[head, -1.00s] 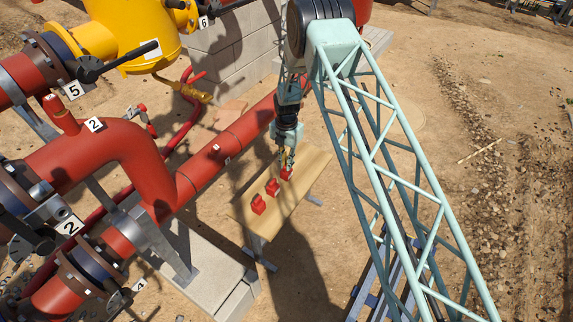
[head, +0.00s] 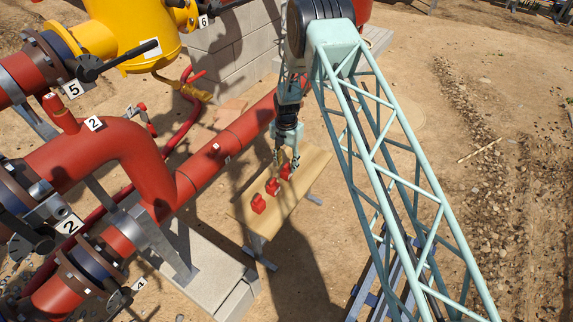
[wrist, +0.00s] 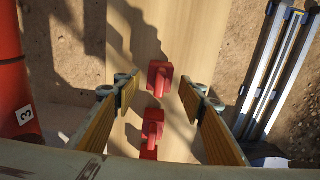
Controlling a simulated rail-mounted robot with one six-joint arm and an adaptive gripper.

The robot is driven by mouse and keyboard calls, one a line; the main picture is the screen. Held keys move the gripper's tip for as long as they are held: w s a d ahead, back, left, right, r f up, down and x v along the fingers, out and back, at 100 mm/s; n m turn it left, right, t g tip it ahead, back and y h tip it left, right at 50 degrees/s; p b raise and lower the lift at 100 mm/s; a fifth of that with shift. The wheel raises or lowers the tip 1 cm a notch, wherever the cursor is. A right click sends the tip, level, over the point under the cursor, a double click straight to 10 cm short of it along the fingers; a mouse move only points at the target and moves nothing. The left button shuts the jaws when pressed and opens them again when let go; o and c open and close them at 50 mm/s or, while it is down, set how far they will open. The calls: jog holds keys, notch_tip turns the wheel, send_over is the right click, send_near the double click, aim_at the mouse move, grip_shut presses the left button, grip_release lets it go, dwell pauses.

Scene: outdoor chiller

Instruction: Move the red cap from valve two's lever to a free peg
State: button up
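Three red caps stand in a row on a wooden board (head: 240,215): one at the near end (head: 258,204), one in the middle (head: 272,187) and one at the far end (head: 287,172). My gripper (head: 287,160) is open just above the far-end cap. In the wrist view my gripper (wrist: 158,88) has its fingers spread, with one red cap (wrist: 160,78) between the tips, apart from both, and another (wrist: 152,130) lower down. Any pegs are hidden.
A thick red pipe (head: 205,165) runs left of the board, and a pale concrete block (head: 205,275) stands at its near left. A yellow vessel (head: 140,35) and a block wall (head: 235,50) are behind. Bare ground is open to the right.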

jog(key=shift+r, duration=0.15)
jog(key=shift+r+p, duration=1.05)
jog(key=shift+r, duration=2.3)
jog(key=shift+r, duration=0.15)
notch_tip(320, 180, up, 12)
